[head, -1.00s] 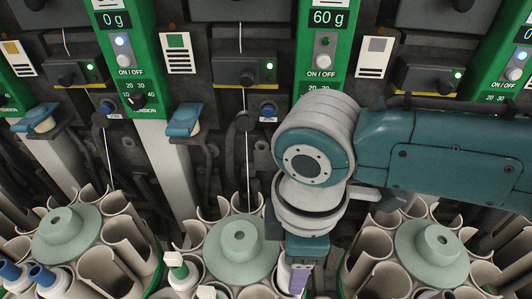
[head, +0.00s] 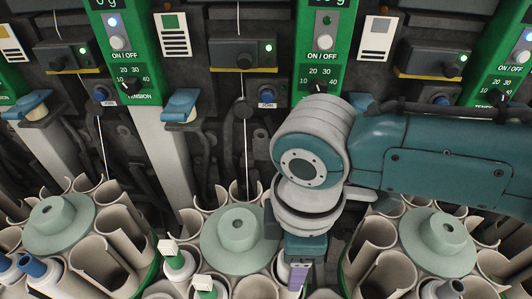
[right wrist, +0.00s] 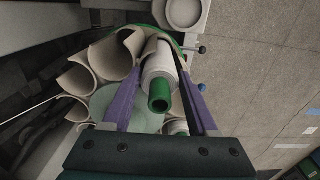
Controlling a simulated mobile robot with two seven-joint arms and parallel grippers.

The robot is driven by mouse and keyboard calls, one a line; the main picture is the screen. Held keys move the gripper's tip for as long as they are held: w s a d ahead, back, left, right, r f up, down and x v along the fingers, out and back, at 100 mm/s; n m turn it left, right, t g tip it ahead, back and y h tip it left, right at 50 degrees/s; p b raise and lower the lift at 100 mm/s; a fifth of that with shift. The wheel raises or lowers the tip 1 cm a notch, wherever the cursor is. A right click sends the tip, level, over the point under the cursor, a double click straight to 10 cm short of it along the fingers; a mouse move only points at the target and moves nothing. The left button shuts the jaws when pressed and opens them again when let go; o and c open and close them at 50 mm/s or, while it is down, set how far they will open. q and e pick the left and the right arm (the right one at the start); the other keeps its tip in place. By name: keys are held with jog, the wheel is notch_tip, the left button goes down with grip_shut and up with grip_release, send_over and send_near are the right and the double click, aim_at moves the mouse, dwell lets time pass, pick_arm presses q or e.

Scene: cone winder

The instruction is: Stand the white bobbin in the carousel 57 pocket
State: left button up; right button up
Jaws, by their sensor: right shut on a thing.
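My right gripper (head: 293,272) points down at the right front edge of the middle carousel (head: 238,254). In the right wrist view its purple fingers (right wrist: 159,62) are closed on a white bobbin (right wrist: 158,66) with a green core end (right wrist: 159,97). The bobbin is between the fingers, close beside the curved beige pocket walls (right wrist: 116,56). In the head view my gripper mostly hides it, with a white sliver (head: 283,271) showing. I cannot tell whether its lower end is inside a pocket. No number 57 is readable. My left gripper is not in view.
Other green-cored bobbins (head: 176,262) stand at the middle carousel's front left. Blue-topped bobbins (head: 33,267) stand in the left carousel. The right carousel (head: 436,243) is close to my right gripper. Green tension panels (head: 127,50) rise behind.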

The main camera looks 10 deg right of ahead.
jog(key=shift+f, duration=0.2)
jog(key=o, duration=1.3)
jog(key=shift+c, duration=0.2)
notch_tip(320, 180, up, 9)
jog(key=shift+r+p, duration=0.1)
jog(key=shift+p, duration=1)
jog(key=shift+r, duration=0.35)
